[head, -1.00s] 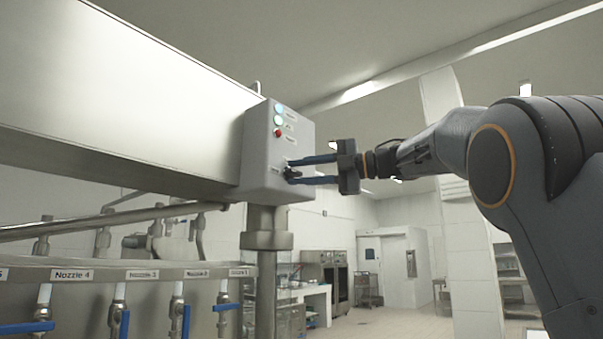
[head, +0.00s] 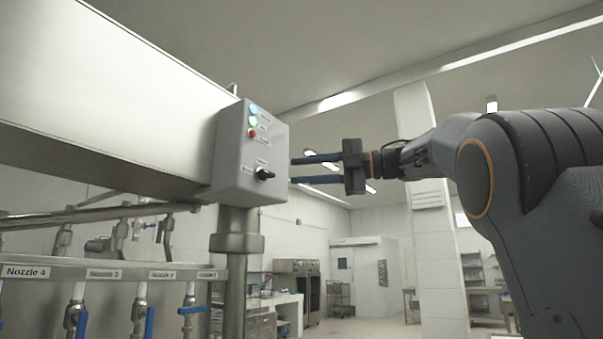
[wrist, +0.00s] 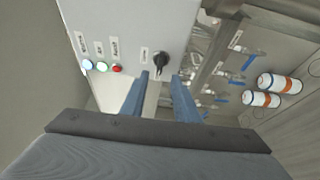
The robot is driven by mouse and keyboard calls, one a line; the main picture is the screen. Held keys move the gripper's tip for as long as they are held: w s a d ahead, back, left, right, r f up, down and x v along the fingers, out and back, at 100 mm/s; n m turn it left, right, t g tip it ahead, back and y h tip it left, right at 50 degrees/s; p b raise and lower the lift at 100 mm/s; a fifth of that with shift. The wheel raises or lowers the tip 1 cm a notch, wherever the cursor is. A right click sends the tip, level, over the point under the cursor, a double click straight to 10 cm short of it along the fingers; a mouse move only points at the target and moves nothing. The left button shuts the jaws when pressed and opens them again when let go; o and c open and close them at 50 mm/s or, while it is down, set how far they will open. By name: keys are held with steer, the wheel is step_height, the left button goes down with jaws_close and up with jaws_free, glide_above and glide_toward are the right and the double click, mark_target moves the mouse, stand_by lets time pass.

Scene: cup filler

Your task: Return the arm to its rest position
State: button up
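My gripper (head: 292,171) is open and empty, to the right of a grey control box (head: 249,150). Its two blue fingers are spread and point left at the box, with a small gap between the fingertips and a black rotary knob (head: 265,174). In the wrist view my gripper (wrist: 160,75) shows its fingers on either side of the line to the knob (wrist: 161,62), with nothing between them. My arm stretches in from the right, raised.
A large steel tank (head: 110,90) fills the upper left. Several blue-handled nozzle valves hang along a labelled rail (head: 130,273) below it. A steel post (head: 237,240) carries the box. Two white-and-orange cylinders (wrist: 280,83) show in the wrist view. Room behind my gripper looks clear.

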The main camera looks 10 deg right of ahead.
steer(key=shift+w, duration=0.1)
steer(key=w+d+f+m+t+h, duration=0.3)
steer(key=w+f+m+t+h, duration=0.1)
steer(key=w+f+m+t, duration=0.3)
steer(key=w+d+f+m+t+h, duration=0.3)
steer(key=w+f+m+t, duration=0.3)
steer(key=m, duration=0.4)
steer(key=s+d+f+m+g+h, duration=0.15)
steer(key=f+m+h, duration=0.3)
steer(key=f, duration=0.85)
steer(key=d+f+m+g+h, duration=0.3)
steer(key=f+m+h, duration=0.15)
steer(key=f, duration=0.75)
steer(key=s+a+f+m+g+h, duration=0.15)
steer(key=s+f+g, duration=0.35)
steer(key=s+f, duration=0.9)
steer(key=s+a+f+m+g, duration=0.1)
steer(key=s+f+m+g, duration=0.35)
steer(key=s+f, duration=0.85)
steer(key=s+a+f+g, duration=0.2)
steer(key=s+f+g, duration=0.3)
steer(key=s+f, duration=0.3)
steer(key=s+y, duration=0.1)
steer(key=s, duration=0.2)
steer(key=shift+s, duration=0.2)
